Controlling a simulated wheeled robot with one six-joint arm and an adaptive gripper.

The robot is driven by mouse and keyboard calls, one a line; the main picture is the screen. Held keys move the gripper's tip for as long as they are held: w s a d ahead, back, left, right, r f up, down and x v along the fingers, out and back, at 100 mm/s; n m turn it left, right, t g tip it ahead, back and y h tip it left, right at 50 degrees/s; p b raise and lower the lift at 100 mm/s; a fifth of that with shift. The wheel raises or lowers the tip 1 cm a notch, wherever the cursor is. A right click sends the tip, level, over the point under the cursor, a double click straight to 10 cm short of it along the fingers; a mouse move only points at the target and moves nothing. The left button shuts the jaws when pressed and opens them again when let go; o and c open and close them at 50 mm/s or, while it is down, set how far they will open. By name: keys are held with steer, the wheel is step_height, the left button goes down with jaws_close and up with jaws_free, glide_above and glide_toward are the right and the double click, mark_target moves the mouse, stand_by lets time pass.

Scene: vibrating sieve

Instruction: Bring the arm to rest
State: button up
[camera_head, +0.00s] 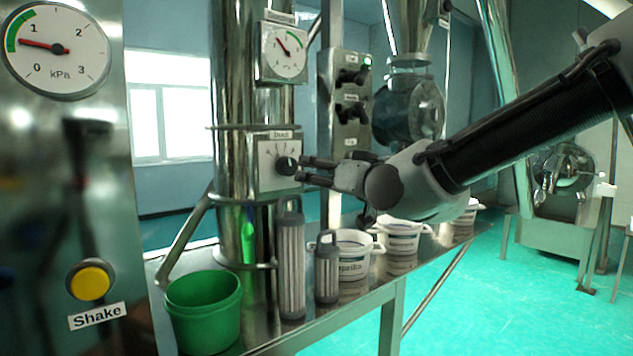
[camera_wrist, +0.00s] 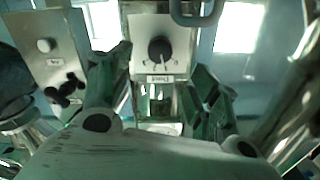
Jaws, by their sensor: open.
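My arm reaches in from the right side of the head view. My gripper (camera_head: 312,171) points left, with its fingertips close to a black round knob (camera_head: 287,166) on a small white dial plate (camera_head: 268,178). I cannot tell from the head view whether the fingertips touch the knob. In the wrist view, the two fingers of my gripper (camera_wrist: 165,92) are spread apart, and the knob (camera_wrist: 159,49) shows beyond them with nothing held between them.
A steel shelf (camera_head: 290,338) below holds a green bucket (camera_head: 203,316), two ribbed cylinders and several white pots. A panel at left carries a pressure gauge (camera_head: 55,50) and a yellow button (camera_head: 90,281) labelled Shake. Open green floor lies at right.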

steer(key=s+f+n+g+h, duration=0.2)
steer(key=s+f+g, duration=0.25)
steer(key=f, duration=0.55)
steer(key=s+d+f+g+h, duration=0.35)
steer(key=d+f, duration=0.25)
steer(key=d, duration=0.3)
steer(key=s+d+m+g+h, duration=0.1)
steer(key=s+d+m+h, duration=0.1)
steer(key=s+d, duration=0.4)
steer(key=s+d+m+g+h, duration=0.1)
steer(key=s+d, duration=0.6)
steer(key=d, duration=0.8)
steer(key=shift+s+d+m+g+h, duration=0.3)
steer(key=shift+m+h, duration=0.45)
steer(key=shift+m, duration=0.45)
steer(key=shift+w+r, duration=0.1)
